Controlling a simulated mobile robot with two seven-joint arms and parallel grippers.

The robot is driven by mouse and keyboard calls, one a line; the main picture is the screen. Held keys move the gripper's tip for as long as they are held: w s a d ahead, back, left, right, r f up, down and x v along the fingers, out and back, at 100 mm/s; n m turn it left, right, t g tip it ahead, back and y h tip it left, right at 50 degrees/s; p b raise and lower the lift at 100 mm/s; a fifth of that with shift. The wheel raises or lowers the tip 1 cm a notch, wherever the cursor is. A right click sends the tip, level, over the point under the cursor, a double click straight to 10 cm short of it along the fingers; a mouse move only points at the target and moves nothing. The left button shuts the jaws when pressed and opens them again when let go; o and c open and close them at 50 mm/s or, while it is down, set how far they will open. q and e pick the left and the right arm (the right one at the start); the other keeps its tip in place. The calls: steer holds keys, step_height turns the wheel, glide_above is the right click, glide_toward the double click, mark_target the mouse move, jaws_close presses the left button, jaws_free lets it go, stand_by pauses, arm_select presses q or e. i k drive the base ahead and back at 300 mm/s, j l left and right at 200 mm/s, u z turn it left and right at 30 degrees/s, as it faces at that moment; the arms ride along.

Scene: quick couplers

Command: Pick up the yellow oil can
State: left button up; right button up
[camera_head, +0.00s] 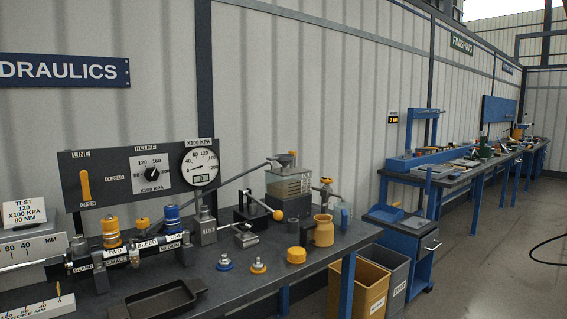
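Neither of my grippers shows in the head view.
A pump with a clear tank (289,184) and a long lever stands behind the can. Blue-topped (224,262) and yellow-topped (258,266) couplers and a black tray (157,299) lie to the left. Yellow (359,284) and grey (393,270) bins stand beyond the bench's right edge.

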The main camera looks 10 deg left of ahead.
mark_target(321, 229)
steer(key=u, duration=0.35)
steer(key=i+l+u, duration=0.2)
steer(key=u, duration=0.2)
steer(key=i+l+u, duration=0.15)
steer(key=l+u, duration=0.2)
steer(key=l, duration=0.15)
steer(key=i+l+u, duration=0.15)
steer(key=l, duration=0.25)
steer(key=i+l+u, duration=0.15)
steer(key=l, duration=0.3)
steer(key=i+l, duration=0.1)
steer(key=l, duration=0.5)
steer(key=i+l+u, duration=0.15)
steer(key=l, duration=1.05)
steer(key=i+u, duration=0.05)
